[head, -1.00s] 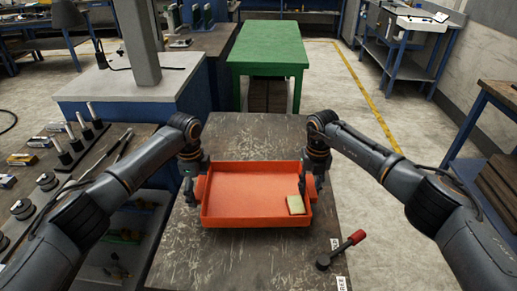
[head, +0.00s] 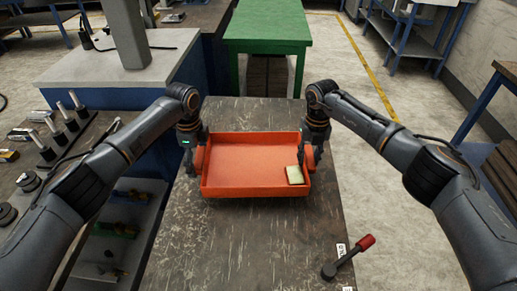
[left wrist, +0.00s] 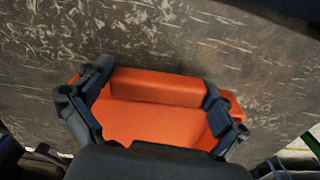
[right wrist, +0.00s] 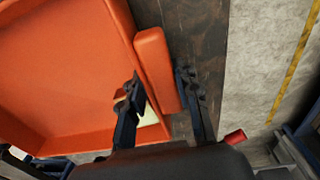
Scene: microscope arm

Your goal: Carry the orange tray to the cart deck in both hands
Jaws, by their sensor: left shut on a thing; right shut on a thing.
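The orange tray (head: 250,191) is a shallow rectangular box with a handle block at each end. It looks level over a dark, scratched deck (head: 230,245); I cannot tell whether it touches it. A pale yellow-green block (head: 294,174) lies inside at the right. My left gripper (head: 196,156) is shut on the left handle; the left wrist view shows its fingers astride the orange handle (left wrist: 155,85). My right gripper (head: 314,158) is shut on the right handle (right wrist: 158,70), one finger inside the tray and one outside.
A red-handled lever (head: 349,257) stands at the deck's right edge beside a white label. A green table (head: 267,25) stands beyond the deck. A white-topped counter (head: 115,66) and a bench with pegs (head: 75,125) are at left. Floor is open at right.

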